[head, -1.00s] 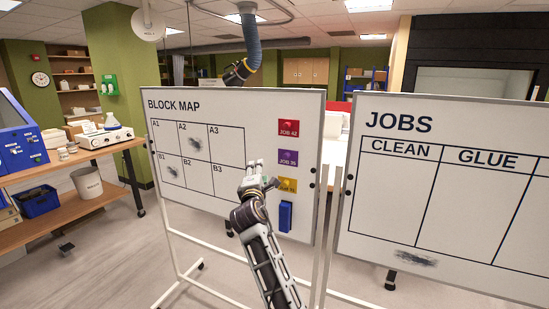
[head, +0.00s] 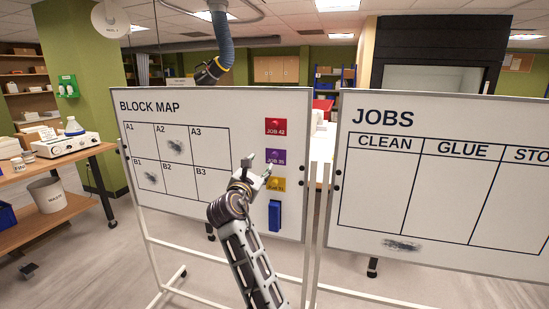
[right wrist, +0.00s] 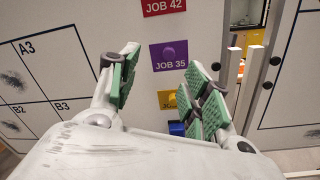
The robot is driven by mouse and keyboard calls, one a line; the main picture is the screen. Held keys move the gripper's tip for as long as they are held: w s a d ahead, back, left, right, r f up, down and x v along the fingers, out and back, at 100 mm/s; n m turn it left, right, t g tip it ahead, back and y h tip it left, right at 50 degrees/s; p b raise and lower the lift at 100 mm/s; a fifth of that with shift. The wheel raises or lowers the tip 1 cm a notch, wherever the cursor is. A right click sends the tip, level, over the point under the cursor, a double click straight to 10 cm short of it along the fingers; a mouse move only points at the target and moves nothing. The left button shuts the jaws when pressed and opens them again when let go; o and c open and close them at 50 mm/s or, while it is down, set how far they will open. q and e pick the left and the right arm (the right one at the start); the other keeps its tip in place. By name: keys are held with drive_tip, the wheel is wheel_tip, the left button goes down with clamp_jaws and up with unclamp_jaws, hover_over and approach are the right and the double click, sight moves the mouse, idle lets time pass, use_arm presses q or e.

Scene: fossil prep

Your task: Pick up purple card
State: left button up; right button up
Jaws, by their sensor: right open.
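The purple card (head: 275,157), marked JOB 35 with a round purple knob, is on the right side of the BLOCK MAP whiteboard (head: 232,108), between a red card above and a yellow card below. My right gripper (head: 256,174) is in front of the board, just left of and below the purple card. In the right wrist view, the purple card (right wrist: 169,55) shows beyond and between the open green-padded fingers of the gripper (right wrist: 163,85), with nothing held. The yellow card is partly hidden by a finger there. My left gripper is not in view.
The red card (head: 276,126) marked JOB 42, the yellow card (head: 275,184) and a blue block (head: 274,216) share the board's right column. The JOBS board (head: 440,180) stands close at right. A blue hose (head: 224,40) hangs behind the boards.

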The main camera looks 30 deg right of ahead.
drive_tip(key=shift+s+d+f+n+g, duration=0.15)
drive_tip(key=shift+f+n+g, duration=0.1)
drive_tip(key=shift+n, duration=0.65)
drive_tip(key=shift+s+d+f+n+g, duration=0.1)
drive_tip(key=shift+f+n+g, duration=0.1)
drive_tip(key=shift+n, duration=0.7)
drive_tip(key=shift+s+d+f+n+g, duration=0.15)
drive_tip(key=shift+f+n+g, duration=0.1)
drive_tip(key=shift+n, duration=0.65)
drive_tip(key=shift+r, duration=0.1)
drive_tip(key=p, duration=0.1)
approach(274, 156)
drive_tip(key=shift+x, duration=2.05)
